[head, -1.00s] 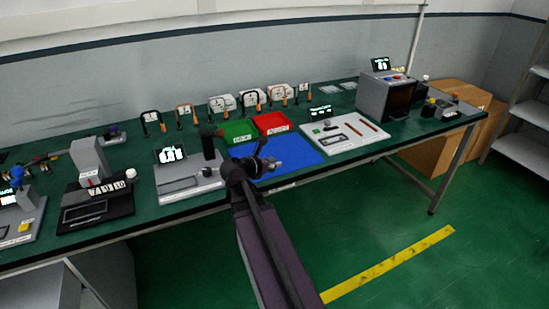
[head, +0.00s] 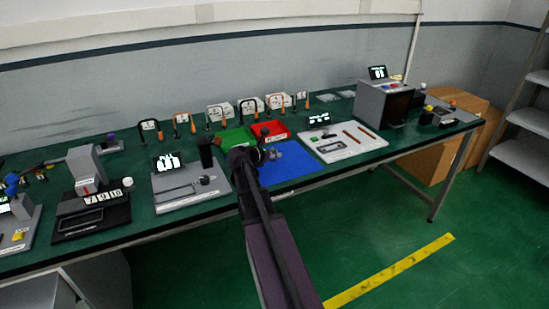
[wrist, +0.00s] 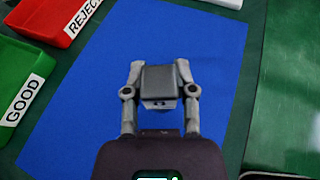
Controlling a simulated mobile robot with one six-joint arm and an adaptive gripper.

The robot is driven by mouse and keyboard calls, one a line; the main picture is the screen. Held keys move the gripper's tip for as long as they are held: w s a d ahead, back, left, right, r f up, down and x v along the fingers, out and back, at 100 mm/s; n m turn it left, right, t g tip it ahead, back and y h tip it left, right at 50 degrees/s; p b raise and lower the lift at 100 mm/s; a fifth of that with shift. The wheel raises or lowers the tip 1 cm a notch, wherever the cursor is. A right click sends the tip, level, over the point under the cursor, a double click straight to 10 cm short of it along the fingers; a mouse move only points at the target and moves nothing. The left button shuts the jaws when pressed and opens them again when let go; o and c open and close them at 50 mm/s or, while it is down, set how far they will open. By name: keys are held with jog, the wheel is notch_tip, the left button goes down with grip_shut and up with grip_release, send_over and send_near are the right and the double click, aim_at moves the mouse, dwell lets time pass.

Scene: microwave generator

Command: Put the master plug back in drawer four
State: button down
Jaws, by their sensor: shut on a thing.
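My gripper (wrist: 160,92) is shut on a small dark grey block, which I take to be the master plug (wrist: 159,80), in the wrist view. The block sits between the two fingertips, above the blue mat (wrist: 90,90). In the head view my gripper (head: 273,154) is over the mat's left part, and the plug is too small to make out. I cannot pick out drawer four in either view. A grey cabinet (head: 50,292) stands under the table at lower left, with no readable number.
A green bin (head: 232,138) marked GOOD in the wrist view and a red bin (head: 268,130) stand behind the mat. A grey fixture (head: 165,200) is left of my arm. A white tool tray (head: 340,150) and a grey oven-like box (head: 372,100) are to the right.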

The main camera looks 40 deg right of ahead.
jog(key=w+d, duration=0.3)
jog(key=shift+w+f, duration=0.1)
jog(key=shift+f, duration=0.1)
jog(key=shift+a, duration=0.1)
jog(key=shift+f+b, duration=1.75)
jog(key=shift+b, duration=0.15)
jog(key=shift+f, duration=0.15)
jog(key=shift+c, duration=2.2)
grip_release()
jog(key=shift+r, duration=0.2)
jog(key=shift+a+r+p, duration=0.3)
jog(key=shift+a+p, duration=0.05)
jog(key=shift+a, duration=0.2)
jog(key=p+v, duration=0.4)
jog(key=v, duration=0.6)
jog(key=shift+a+r, duration=0.1)
jog(key=shift+a, duration=0.3)
